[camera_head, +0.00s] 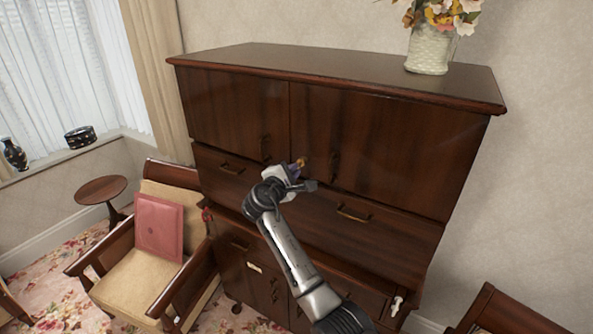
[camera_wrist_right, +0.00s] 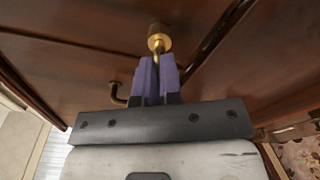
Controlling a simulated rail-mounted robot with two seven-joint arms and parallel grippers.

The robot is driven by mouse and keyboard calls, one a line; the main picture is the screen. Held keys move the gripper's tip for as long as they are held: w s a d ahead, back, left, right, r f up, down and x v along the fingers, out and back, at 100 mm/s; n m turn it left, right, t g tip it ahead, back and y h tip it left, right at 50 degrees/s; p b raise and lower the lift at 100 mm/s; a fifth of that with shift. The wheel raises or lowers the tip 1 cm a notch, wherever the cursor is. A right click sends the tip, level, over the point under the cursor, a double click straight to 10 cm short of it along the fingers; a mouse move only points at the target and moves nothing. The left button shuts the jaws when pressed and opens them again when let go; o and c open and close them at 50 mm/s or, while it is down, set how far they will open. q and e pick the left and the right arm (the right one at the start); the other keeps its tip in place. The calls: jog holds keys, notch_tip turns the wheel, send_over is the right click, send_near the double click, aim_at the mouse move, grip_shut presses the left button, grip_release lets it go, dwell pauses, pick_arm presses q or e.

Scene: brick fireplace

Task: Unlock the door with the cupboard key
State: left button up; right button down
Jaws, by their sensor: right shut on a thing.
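The dark wooden cupboard (camera_head: 395,150) stands against the wall, with its two upper doors closed. My right gripper (camera_head: 294,171) is at the lower part of these doors, near where they meet. In the right wrist view its purple fingers (camera_wrist_right: 158,78) are shut on a narrow brass piece, which looks like the cupboard key (camera_wrist_right: 157,46). A wider brass cylinder (camera_wrist_right: 160,32) sits at its far end, against or very near the dark wood. I cannot tell whether this is part of the key or the lock, or whether the key is inserted. My left gripper is out of view.
Door handles (camera_head: 334,165) flank the gripper, and drawers lie below. A white flower vase (camera_head: 428,52) stands on the cupboard top. A wooden armchair (camera_head: 120,262) with a pink cushion (camera_head: 159,227) is at the left. Another chair (camera_head: 505,312) is at lower right.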

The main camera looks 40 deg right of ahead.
jog(key=shift+m, duration=0.3)
dwell(0.4)
jog(key=shift+m+b, duration=1.1)
jog(key=shift+b, duration=0.8)
